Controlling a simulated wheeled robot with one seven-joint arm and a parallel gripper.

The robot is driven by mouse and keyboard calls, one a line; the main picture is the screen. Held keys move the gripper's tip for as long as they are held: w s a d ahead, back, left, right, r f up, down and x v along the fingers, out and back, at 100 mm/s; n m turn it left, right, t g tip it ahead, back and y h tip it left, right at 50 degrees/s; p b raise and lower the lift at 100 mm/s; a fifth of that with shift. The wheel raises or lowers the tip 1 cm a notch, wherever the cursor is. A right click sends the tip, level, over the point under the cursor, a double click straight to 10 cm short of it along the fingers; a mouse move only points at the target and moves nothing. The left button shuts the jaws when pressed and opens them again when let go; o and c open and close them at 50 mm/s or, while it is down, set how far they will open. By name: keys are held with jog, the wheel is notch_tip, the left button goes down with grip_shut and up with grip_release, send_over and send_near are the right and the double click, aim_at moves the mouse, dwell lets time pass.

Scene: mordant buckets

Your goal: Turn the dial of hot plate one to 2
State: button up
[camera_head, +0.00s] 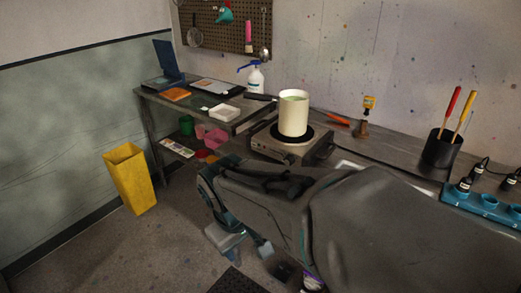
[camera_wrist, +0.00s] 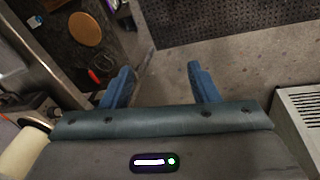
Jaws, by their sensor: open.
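The hot plate (camera_head: 268,143) is a squat metal box near the front edge of the workbench, with a dark round top. A tall cream pot (camera_head: 293,116) with pale green contents stands on it. Its front face is small in the head view, and I cannot read a dial setting or any number. My gripper (camera_head: 246,246) hangs below bench height, in front of the bench and apart from the hot plate. In the wrist view my gripper (camera_wrist: 160,76) is open and empty, with floor between its blue fingers. The pot (camera_wrist: 18,152) shows at that view's lower left.
My arm covers part of the bench front. A white block (camera_head: 220,112) and a spray bottle (camera_head: 256,78) stand left of the hot plate. A black tool cup (camera_head: 442,148) stands right. A yellow bin (camera_head: 130,178) is on the floor; floor before the bench is mostly clear.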

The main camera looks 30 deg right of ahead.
jog(key=w+d+f+n+g+h+b, duration=0.25)
jog(key=d+f+n+h, duration=0.25)
jog(key=d, duration=0.4)
jog(key=n+t+h+b, duration=0.75)
jog(key=n+h, duration=0.25)
jog(key=n, duration=0.8)
send_near(287, 162)
jog(key=p+x, duration=0.1)
jog(key=x, duration=0.8)
jog(key=shift+a, duration=0.1)
jog(key=c, duration=1)
jog(key=shift+f, duration=0.1)
